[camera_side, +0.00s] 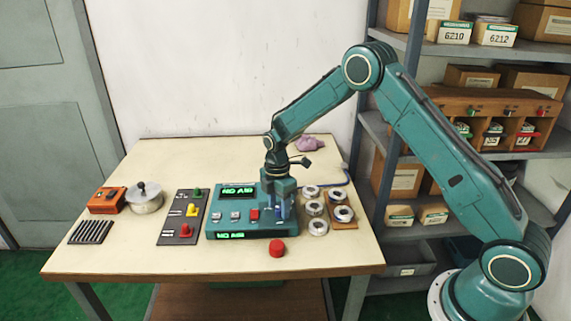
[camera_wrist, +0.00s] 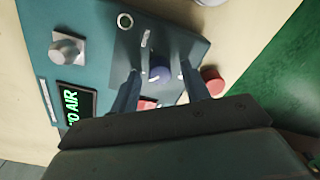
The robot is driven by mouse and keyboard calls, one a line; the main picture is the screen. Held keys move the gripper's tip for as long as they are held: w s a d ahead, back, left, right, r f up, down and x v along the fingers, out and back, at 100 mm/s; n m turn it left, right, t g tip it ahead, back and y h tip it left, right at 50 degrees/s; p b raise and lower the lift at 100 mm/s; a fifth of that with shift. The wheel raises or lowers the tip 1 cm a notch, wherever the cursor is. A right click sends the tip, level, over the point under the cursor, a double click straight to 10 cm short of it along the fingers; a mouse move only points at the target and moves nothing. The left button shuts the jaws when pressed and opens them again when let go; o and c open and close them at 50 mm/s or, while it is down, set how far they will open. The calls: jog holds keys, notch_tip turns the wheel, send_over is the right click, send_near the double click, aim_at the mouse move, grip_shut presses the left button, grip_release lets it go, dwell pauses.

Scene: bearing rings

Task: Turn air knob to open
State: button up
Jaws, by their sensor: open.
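My gripper (camera_side: 281,208) points down over the right part of the teal control panel (camera_side: 213,228) in the side view. In the wrist view my gripper (camera_wrist: 158,70) is open, with one finger on each side of a dark blue round knob (camera_wrist: 160,73) on a dark plate. A gap shows between the knob and the fingers; whether either touches it is hard to tell. The knob's label is not readable. A green-lit display (camera_wrist: 78,106) showing "AIR" lies left of the fingers. A grey knob (camera_wrist: 68,48) on a square plate sits at the upper left.
A red button (camera_side: 277,248) stands at the panel's front; it also shows in the wrist view (camera_wrist: 213,80). Several metal rings (camera_side: 318,227) lie right of the panel. A dark switch board (camera_side: 170,225) with coloured knobs lies left. The table (camera_side: 120,250) is bare at front left.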

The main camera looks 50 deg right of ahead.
jog(key=shift+f, duration=0.15)
jog(key=c, duration=1)
